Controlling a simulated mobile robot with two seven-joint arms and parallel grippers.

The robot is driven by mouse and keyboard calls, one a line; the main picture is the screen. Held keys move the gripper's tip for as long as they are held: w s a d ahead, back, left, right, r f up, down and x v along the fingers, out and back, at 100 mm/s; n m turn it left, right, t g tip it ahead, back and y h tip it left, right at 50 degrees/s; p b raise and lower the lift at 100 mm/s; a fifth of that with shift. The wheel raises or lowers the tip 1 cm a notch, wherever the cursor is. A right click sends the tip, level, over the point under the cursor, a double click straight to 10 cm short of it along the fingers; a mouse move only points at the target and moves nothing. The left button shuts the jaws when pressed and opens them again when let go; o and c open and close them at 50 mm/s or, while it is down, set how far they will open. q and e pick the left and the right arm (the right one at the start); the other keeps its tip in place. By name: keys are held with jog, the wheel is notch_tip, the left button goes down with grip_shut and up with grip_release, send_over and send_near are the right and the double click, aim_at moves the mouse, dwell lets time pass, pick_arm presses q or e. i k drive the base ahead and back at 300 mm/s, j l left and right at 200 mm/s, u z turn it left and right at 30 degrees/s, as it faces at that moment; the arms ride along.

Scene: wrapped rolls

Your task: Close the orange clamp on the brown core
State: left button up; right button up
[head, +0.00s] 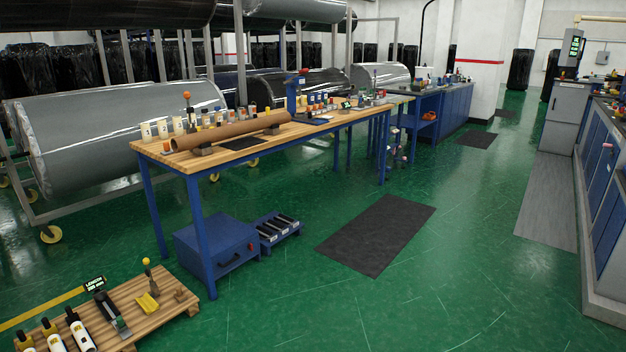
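The brown core (232,130) is a long tube lying on the wooden-topped workbench (240,157), resting on dark supports. An upright lever with an orange ball knob (187,95) stands at the left part of the core, seemingly just behind it; this looks like the orange clamp. Its lower part is hidden by the core, so I cannot tell how its jaw sits. Neither of my grippers is in view.
A low wooden pallet (158,308) with bottles and a yellow-knobbed lever (147,263) is at the lower left. A blue box (217,247) sits under the bench. Green floor and a dark mat (377,235) lie clear in front.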

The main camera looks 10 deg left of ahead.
aim_at(186, 95)
jog(key=i+j+u, duration=0.1)
jog(key=i+u, duration=1.15)
jog(key=i, duration=0.5)
jog(key=z, duration=0.25)
jog(key=i+j+z, duration=0.5)
jog(key=i, duration=0.3)
jog(key=i+j+z, duration=0.5)
jog(key=i+j, duration=0.2)
jog(key=j, duration=0.35)
